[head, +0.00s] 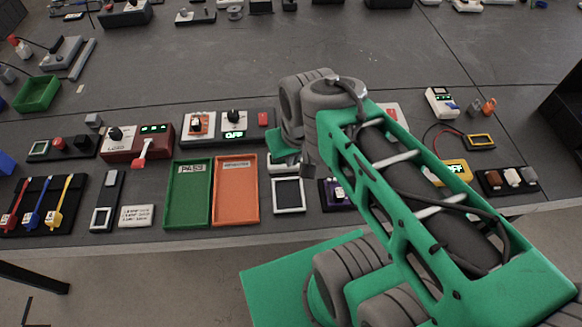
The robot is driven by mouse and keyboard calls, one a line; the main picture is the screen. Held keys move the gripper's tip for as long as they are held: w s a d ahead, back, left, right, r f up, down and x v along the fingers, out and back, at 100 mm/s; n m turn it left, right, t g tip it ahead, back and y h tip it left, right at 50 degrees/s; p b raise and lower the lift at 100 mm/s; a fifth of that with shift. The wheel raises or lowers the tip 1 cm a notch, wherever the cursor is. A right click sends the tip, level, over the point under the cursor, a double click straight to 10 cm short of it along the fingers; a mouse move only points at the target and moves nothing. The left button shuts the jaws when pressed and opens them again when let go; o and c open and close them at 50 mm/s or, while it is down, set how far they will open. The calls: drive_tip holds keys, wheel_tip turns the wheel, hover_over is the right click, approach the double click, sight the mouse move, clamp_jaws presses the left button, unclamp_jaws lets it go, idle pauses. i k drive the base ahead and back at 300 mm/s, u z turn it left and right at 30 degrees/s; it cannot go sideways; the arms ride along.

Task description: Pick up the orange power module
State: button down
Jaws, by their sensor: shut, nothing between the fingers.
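A small orange block with a white face (198,122) sits in a grey and white fixture on the table, left of centre. It looks like the orange power module, though its details are too small to read. My gripper (307,173) hangs below the wrist at the table's middle, to the right of and nearer than that block. It is mostly hidden by my own arm; the part that shows is shut and empty. It is apart from the orange block.
A panel with a lit green display (235,133) adjoins the fixture. A green tray (188,195) and an orange tray (236,190) lie in front. A red box with a lever (140,145) stands left. Small orange parts (489,106) lie far right.

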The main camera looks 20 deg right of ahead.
sight(198, 124)
drive_tip(key=u, duration=0.5)
drive_tip(key=k, duration=0.6)
drive_tip(key=u, duration=1.1)
drive_tip(key=i, duration=0.95)
drive_tip(key=z, duration=0.35)
